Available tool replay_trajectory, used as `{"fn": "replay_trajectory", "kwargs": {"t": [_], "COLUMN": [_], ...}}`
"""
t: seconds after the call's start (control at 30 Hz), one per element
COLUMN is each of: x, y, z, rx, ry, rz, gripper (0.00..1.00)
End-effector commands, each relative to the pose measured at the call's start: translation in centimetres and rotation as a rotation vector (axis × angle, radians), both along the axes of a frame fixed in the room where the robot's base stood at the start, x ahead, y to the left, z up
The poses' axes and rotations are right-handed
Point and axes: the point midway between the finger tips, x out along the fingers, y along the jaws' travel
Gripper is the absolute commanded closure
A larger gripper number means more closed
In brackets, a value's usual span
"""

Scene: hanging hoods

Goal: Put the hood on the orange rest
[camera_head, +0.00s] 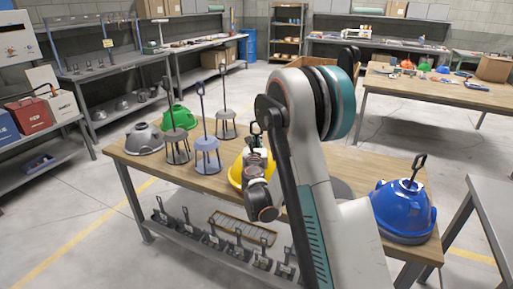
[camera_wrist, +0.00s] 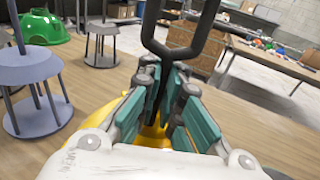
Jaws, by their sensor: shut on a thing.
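A yellow hood (camera_head: 236,174) is partly hidden behind my gripper (camera_head: 257,158) on the near table. In the wrist view, my gripper (camera_wrist: 165,95) is shut on the dark stem below the hood's loop handle (camera_wrist: 188,45). Yellow shows under the fingers. I cannot tell whether the hood touches the tabletop. No orange rest can be made out; my arm hides part of the table. Other rests are a blue-grey stand (camera_head: 207,146), a dark grey stand (camera_head: 177,150) and a grey stand (camera_head: 226,127), all left of my gripper.
A green hood (camera_head: 179,117) and a grey hood (camera_head: 144,138) lie at the table's left. A blue hood (camera_head: 403,209) sits at its right end. Several dark handled items stand on the shelf below. Tall stand rods rise close left of my gripper.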

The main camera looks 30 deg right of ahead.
Motion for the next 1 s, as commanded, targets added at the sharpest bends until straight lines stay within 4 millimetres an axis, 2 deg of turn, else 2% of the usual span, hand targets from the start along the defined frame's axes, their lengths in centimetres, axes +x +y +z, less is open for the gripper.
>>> {"fn": "replay_trajectory", "kwargs": {"t": [0.03,0.1,0.33,0.4,0.43,0.8,1.0], "x": [0.0,0.0,0.0,0.0,0.0,-0.2,-2.2], "y": [0.0,0.0,0.0,0.0,0.0,0.1,1.3], "z": [-0.9,-1.2,-1.1,-1.2,-1.2,-1.1,-0.9], "rx": [0.000,0.000,0.000,0.000,0.000,0.000,0.000], "ry": [0.000,0.000,0.000,0.000,0.000,0.000,0.000], "rz": [0.000,0.000,0.000,0.000,0.000,0.000,0.002], "gripper": [1.00,1.00,1.00,0.78,0.74,0.74,0.74]}}
